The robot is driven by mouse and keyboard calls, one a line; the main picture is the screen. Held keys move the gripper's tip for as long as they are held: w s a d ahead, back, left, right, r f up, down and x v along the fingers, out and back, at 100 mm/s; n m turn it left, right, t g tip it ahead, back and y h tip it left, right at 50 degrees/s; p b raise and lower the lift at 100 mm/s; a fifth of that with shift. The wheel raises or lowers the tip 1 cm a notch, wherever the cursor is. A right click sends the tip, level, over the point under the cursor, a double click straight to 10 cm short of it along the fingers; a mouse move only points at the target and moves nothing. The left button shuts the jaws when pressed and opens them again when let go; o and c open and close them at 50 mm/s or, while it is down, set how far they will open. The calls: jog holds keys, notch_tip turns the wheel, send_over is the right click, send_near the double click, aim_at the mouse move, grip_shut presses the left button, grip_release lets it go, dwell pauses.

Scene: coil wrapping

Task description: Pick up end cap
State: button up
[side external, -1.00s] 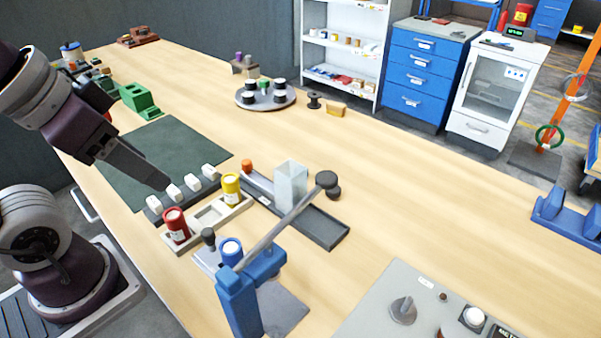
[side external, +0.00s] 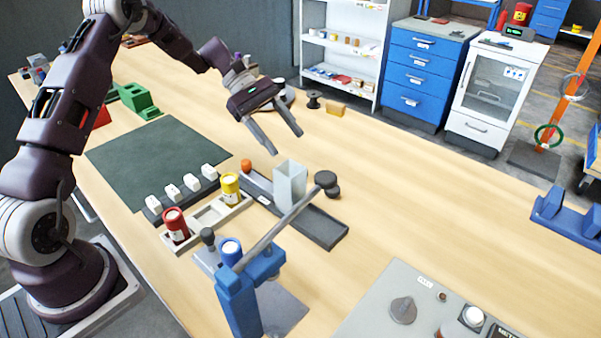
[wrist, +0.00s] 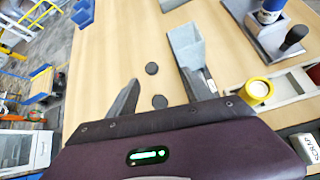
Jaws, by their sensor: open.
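Two dark round discs, apparently end caps, lie on the bench right of the clear box. In the side view they are the rear end cap (side external: 326,179) and the front end cap (side external: 332,193), close together. The wrist view shows them apart, one end cap (wrist: 151,68) farther out and the other end cap (wrist: 159,102) nearer my palm. My gripper (side external: 288,142) is open and empty, above the bench, up and left of the discs in the side view. In the wrist view both discs appear between the fingers of my gripper (wrist: 160,77).
Yellow (side external: 230,188) and red (side external: 176,226) containers sit in a pale holder. A blue stand with a slanted rod (side external: 240,295) is in front.

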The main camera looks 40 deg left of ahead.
jog(key=w+a+f+n, duration=0.1)
jog(key=f, duration=0.1)
jog(key=w+a+f+n+t+h, duration=0.1)
jog(key=f, duration=0.2)
jog(key=w+a+f+n+h, duration=0.1)
jog(key=a+f+n, duration=0.1)
jog(key=f, duration=0.1)
jog(key=shift+t, duration=0.3)
jog(key=x, duration=0.7)
jog(key=shift+a+f, duration=0.1)
jog(key=shift+f, duration=0.15)
grip_shut()
